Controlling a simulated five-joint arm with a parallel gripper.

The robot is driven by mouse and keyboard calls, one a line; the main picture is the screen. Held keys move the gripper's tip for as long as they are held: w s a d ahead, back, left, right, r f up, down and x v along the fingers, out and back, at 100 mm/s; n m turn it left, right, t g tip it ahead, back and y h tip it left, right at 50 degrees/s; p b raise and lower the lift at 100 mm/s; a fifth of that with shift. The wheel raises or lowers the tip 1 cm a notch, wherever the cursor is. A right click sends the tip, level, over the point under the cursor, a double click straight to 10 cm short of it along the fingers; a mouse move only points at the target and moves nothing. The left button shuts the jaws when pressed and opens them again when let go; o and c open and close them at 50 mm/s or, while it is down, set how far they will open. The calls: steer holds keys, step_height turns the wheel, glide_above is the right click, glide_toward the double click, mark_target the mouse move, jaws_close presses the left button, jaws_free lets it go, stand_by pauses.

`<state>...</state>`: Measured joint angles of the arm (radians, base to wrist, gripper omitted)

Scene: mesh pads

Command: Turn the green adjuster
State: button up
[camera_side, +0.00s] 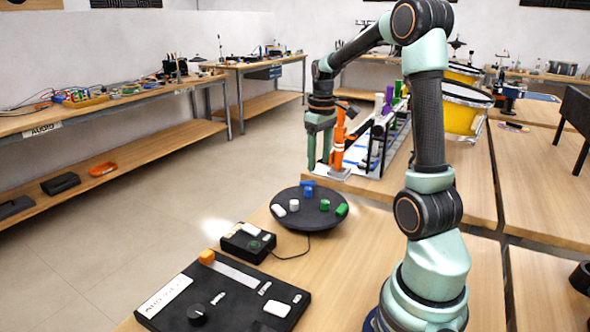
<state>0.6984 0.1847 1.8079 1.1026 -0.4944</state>
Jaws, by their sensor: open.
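A round black pad (309,221) lies on the table near the middle of the view. On it are an upright green knob (325,205), a flat green piece (342,210), white pieces and blue pieces. I cannot tell for certain which green part is the adjuster.
A large black panel (240,301) with an orange-ended slider (207,257) and black knob (197,314) lies at the front. Orange, purple and green posts stand on a rack (368,150) close behind my gripper. Yellow drums (459,115) stand beyond. Bare table lies right of the pad.

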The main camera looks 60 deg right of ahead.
mark_target(325, 201)
steer(key=d+f, duration=0.1)
steer(key=f, duration=0.3)
steer(key=d+f, duration=0.1)
steer(key=f, duration=0.4)
steer(key=s+d+f, duration=0.1)
steer(key=f, duration=0.3)
steer(key=shift+f, duration=0.3)
steer(key=shift+c, duration=0.4)
jaws_close()
